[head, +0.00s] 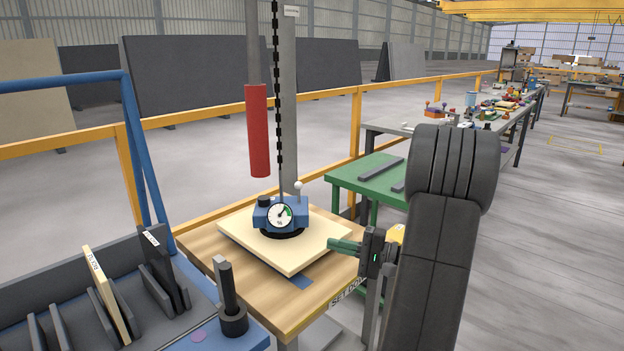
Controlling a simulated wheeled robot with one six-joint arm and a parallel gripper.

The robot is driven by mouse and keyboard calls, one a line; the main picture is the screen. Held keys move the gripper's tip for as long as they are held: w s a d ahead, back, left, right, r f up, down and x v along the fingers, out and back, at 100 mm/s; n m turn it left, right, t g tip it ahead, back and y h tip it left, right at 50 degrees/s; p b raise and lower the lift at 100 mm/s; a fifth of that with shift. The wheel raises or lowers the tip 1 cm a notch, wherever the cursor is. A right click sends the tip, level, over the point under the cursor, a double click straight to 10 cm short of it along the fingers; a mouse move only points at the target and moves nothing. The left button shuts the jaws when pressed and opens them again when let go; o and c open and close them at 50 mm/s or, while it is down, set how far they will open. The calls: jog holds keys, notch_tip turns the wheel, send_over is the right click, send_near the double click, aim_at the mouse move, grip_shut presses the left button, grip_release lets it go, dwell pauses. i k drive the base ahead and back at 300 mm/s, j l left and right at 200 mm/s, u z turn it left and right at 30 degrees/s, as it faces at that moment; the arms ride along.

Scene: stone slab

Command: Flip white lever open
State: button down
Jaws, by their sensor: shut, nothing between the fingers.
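A blue vacuum lifting head (292,209) sits on a cream stone slab (310,252). A round dial gauge (280,215) with a green sector faces me on its front. The white lever (298,187) shows as a small white ball knob standing up at the head's back right; its stem is mostly too small to make out. My gripper (332,244) has green fingers, which are shut and empty.
The slab lies on a wooden table (195,250). A red cylinder (258,130) and a black chain (277,80) hang above the lifting head. A rack (70,285) holding slabs stands at left. A green table (350,178) and an orange rail (225,110) are behind.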

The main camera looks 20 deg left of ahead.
aim_at(298, 185)
jog(key=i+l+u, duration=0.75)
jog(key=i+l, duration=0.3)
jog(key=i+l+u, duration=0.35)
jog(key=l, duration=0.4)
jog(key=i, duration=0.1)
